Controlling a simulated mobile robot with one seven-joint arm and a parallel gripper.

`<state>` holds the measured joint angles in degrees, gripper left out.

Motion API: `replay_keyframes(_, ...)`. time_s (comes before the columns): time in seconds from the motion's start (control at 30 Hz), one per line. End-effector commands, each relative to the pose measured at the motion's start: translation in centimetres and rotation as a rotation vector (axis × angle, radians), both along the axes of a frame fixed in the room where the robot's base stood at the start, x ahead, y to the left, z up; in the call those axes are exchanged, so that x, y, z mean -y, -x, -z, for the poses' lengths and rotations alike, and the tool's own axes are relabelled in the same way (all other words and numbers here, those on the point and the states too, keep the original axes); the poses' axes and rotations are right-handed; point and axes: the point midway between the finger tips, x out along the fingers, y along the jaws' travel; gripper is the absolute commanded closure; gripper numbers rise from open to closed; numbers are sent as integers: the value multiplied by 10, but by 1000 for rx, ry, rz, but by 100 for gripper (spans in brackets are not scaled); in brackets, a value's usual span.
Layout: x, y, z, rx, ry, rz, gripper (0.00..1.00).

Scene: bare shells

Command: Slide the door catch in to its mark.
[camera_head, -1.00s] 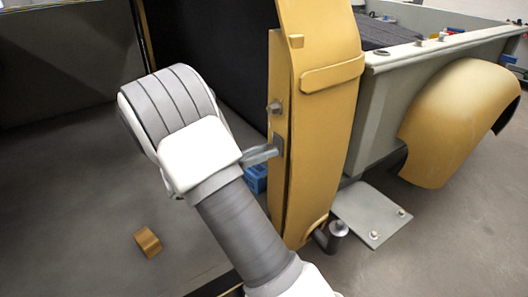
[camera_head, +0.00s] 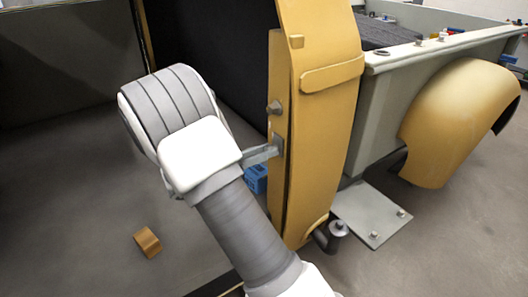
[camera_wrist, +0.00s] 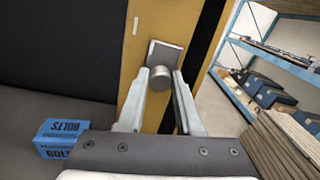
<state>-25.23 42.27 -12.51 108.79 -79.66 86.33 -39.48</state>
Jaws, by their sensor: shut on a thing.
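The door catch (camera_wrist: 160,78) is a grey round knob on a square grey plate (camera_wrist: 164,54), set on the edge of the yellow door (camera_head: 322,120). My gripper (camera_wrist: 160,75) has one finger on each side of the knob and is shut on it. In the head view the fingers reach from the left to the grey plate (camera_head: 278,144) on the door edge; my wrist hides part of them. A short pale line (camera_wrist: 136,25) shows on the yellow edge beyond the plate; I cannot tell if it is the mark.
A blue bolts box (camera_wrist: 57,138) lies on the floor to the left. A grey step plate (camera_head: 371,214) is right of the door.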

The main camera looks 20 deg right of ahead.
Motion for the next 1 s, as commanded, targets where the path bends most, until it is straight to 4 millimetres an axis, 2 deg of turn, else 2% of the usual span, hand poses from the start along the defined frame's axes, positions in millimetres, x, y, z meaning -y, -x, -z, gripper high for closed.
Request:
replay_keyframes(0.27,0,0,0,-1,0,1,100)
replay_keyframes(0.53,-5,-24,-1,0,0,-1,100)
replay_keyframes(0.87,-7,-30,0,1,-2,-6,100)
replay_keyframes(0.9,-7,-30,0,2,-2,-7,64)
replay_keyframes(1.0,-7,-30,0,2,-1,-6,46)
